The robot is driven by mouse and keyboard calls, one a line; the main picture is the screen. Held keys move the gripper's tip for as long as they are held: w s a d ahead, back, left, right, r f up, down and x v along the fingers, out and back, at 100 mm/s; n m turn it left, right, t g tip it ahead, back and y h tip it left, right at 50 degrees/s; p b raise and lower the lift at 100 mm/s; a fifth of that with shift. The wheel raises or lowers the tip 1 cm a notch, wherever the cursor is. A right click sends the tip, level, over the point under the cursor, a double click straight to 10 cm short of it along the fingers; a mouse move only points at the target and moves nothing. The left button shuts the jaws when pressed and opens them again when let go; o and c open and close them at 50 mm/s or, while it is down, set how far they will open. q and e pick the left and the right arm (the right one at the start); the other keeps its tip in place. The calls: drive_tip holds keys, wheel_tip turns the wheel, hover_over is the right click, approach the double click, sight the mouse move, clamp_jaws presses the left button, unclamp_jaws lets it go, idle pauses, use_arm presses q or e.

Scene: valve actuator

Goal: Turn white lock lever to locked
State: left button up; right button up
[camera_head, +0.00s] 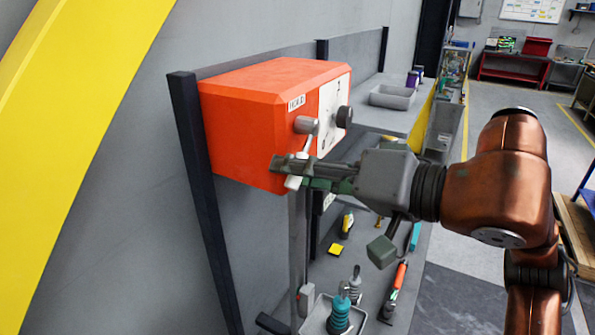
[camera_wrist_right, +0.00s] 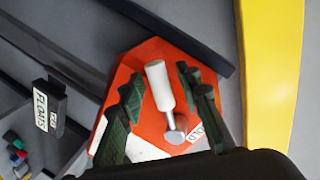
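The orange actuator box (camera_head: 240,125) is fixed to a dark frame on the wall. The white lock lever (camera_head: 304,147) hangs down from a grey pivot (camera_head: 306,125) on the box's front, under a small label. My right gripper (camera_head: 290,172) reaches in from the right at the lever's lower end. In the right wrist view, the white lever (camera_wrist_right: 158,85) lies between the two green fingers, with a visible gap on each side. The right gripper is open around it. The lever's lower part is partly hidden by the fingers in the head view. My left gripper is not in view.
A black knob (camera_head: 344,117) sits on a white dial plate (camera_head: 327,98) right of the lever. Below are a grey bench with tools and a tray (camera_head: 316,315) holding bottles. A yellow curved beam (camera_head: 70,110) stands at the left.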

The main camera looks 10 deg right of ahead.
drive_tip(key=v, duration=1.2)
